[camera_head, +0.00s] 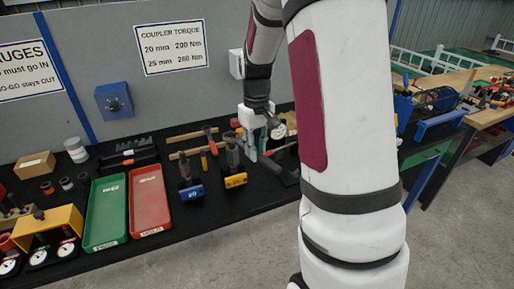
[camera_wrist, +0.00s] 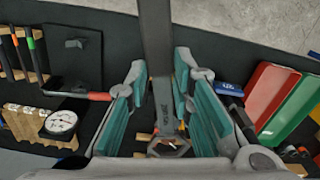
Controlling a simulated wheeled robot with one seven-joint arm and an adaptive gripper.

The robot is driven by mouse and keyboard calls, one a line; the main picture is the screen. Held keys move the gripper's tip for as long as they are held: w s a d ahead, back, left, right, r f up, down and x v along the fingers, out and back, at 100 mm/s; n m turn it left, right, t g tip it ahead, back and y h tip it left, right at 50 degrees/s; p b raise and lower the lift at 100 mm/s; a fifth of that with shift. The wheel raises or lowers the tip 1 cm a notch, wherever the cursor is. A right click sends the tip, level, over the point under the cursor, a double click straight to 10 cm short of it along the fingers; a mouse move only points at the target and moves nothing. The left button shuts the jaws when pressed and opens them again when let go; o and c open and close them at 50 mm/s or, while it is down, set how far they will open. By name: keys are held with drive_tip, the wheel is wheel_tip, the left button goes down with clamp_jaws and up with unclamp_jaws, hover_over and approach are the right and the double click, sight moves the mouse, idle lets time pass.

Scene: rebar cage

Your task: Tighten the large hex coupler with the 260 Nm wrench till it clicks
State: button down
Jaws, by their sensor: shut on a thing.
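My gripper (camera_head: 258,135) is over the black bench, right of the yellow block. In the wrist view, the teal finger pads of my gripper (camera_wrist: 165,95) stand either side of a long dark wrench (camera_wrist: 157,40) with a ring-shaped head (camera_wrist: 168,146), and they are shut on it. The marking on its shaft is too small to read. A yellow block marked 25 (camera_head: 236,181) holds an upright dark coupler (camera_head: 233,152). A blue block marked 20 (camera_head: 191,192) holds another coupler (camera_head: 184,165). Whether either coupler is tight cannot be seen.
A green tray (camera_head: 106,212) and a red tray (camera_head: 149,200) lie left of the blocks. An orange stand with dial gauges (camera_head: 47,226) is at the front left. A torque sign (camera_head: 171,47) hangs on the wall.

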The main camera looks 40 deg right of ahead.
wheel_tip(320, 180, down, 6)
drive_tip(key=b, duration=0.1)
drive_tip(key=shift+f, duration=0.15)
idle(2.8)
drive_tip(key=shift+a, duration=0.15)
drive_tip(key=w+a+m, duration=0.3)
drive_tip(key=a+m, duration=0.5)
idle(2.5)
drive_tip(key=shift+s+d, duration=0.15)
drive_tip(key=shift+d, duration=0.05)
idle(0.3)
